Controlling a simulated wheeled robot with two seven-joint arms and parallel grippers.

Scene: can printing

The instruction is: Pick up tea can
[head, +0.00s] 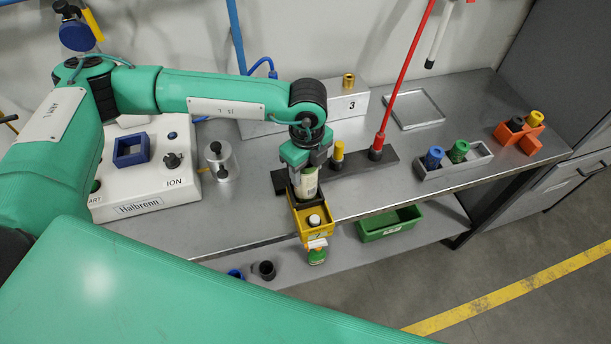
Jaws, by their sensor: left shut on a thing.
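My left gripper (306,170) points down at the front of the metal bench and is shut on a pale can with some green, likely the tea can (308,188). The gripper covers the can's upper part. The can is upright, just behind and above a small yellow bin (301,226); I cannot tell whether it touches anything below. A dark, white-topped item (315,220) is in the yellow bin. A green and white item (317,255) shows just in front of the bin. My right gripper is not in view.
A dark rail with a yellow-topped post (338,154) and a red rod (376,152) stands beside the gripper. A white machine (143,175) is at left. A grey tray (453,166) and orange holder (520,137) are at right. A green bin (389,224) sits on the lower shelf.

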